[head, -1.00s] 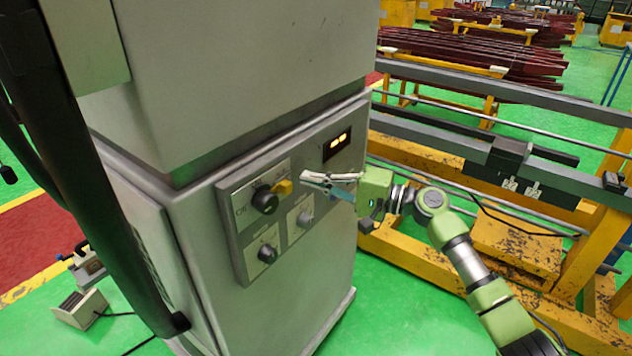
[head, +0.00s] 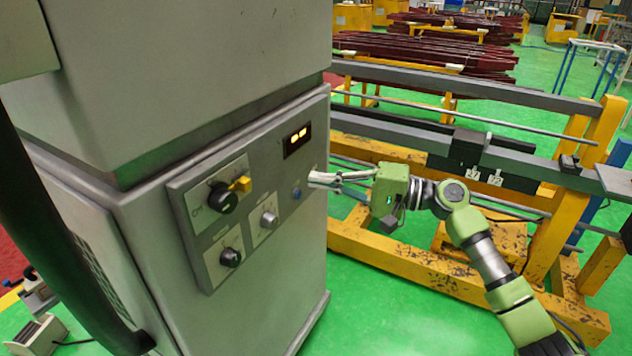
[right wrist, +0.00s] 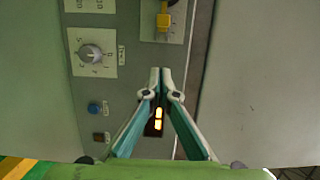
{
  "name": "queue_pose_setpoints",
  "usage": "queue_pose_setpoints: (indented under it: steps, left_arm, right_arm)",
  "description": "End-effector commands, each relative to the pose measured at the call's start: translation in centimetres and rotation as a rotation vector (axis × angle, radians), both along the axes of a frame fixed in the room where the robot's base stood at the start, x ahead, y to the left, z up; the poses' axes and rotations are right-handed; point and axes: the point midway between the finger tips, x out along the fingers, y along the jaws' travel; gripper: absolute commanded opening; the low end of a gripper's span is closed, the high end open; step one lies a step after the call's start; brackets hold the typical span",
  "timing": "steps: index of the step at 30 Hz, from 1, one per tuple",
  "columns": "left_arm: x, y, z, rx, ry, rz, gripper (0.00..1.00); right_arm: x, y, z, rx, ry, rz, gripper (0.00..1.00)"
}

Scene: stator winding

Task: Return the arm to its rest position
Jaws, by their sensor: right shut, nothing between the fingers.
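My right arm (head: 462,222) comes in from the lower right in the head view, green and grey. Its right gripper (head: 312,180) is shut and empty, pointing left at the front of the grey control cabinet (head: 230,285). In the right wrist view the two fingers (right wrist: 161,72) meet at their tips in front of the panel, with the lit display (right wrist: 158,119) showing between them. I cannot tell the exact gap to the panel. My left gripper is in neither view.
The panel carries a black switch with a yellow handle (head: 241,184), knobs (head: 269,220) and a blue button (head: 296,193). A yellow frame with grey rails (head: 395,262) stands behind my arm. Green floor (head: 390,320) is clear in front. A black post crosses the left side.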

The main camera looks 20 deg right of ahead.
Motion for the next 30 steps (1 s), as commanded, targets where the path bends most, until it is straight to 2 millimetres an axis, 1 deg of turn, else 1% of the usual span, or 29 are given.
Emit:
queue_pose_setpoints:
  steps: [10, 12, 14, 17, 18, 19, 20, 21, 22, 23, 24, 26, 27, 29, 30]
  left_arm:
    - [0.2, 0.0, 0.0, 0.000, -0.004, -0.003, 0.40]
    - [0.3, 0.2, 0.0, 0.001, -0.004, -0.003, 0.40]
    - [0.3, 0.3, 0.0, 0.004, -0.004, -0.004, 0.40]
    - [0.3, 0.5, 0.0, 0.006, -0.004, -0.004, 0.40]
    - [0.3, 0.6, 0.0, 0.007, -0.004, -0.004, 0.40]
    - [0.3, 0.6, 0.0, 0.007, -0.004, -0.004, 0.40]
    - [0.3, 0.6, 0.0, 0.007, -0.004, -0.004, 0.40]
    - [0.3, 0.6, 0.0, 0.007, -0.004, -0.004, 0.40]
    - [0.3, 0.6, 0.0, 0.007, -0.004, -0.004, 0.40]
    - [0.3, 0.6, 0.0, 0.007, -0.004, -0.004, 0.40]
    - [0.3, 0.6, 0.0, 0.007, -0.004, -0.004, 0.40]
    - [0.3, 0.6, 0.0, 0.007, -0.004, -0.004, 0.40]
    - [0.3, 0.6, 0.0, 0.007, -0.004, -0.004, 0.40]
    - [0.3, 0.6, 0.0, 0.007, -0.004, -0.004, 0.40]
    - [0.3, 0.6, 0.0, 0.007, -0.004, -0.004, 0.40]
  right_arm:
    - [0.1, 0.0, -0.2, -0.001, 0.002, -0.002, 0.00]
    - [0.4, -0.2, -1.2, -0.009, 0.013, -0.016, 0.00]
    - [1.0, -0.6, -3.1, -0.026, 0.032, -0.042, 0.00]
    - [2.3, -1.7, -8.4, -0.084, 0.083, -0.114, 0.00]
    - [2.7, -2.3, -11.2, -0.116, 0.110, -0.148, 0.00]
    - [2.9, -2.8, -13.4, -0.147, 0.129, -0.173, 0.00]
    - [3.1, -3.2, -15.8, -0.177, 0.150, -0.198, 0.00]
    - [3.0, -3.8, -18.9, -0.220, 0.178, -0.226, 0.00]
    - [2.9, -4.2, -21.2, -0.254, 0.197, -0.246, 0.00]
    - [2.7, -4.6, -23.4, -0.289, 0.218, -0.264, 0.00]
    - [2.2, -5.1, -26.5, -0.336, 0.244, -0.284, 0.00]
    - [1.2, -5.7, -30.9, -0.410, 0.283, -0.307, 0.00]
    - [0.2, -6.1, -33.9, -0.463, 0.308, -0.318, 0.00]
    - [-1.4, -6.6, -38.2, -0.542, 0.344, -0.328, 0.00]
    - [-2.7, -6.9, -41.0, -0.598, 0.366, -0.329, 0.00]
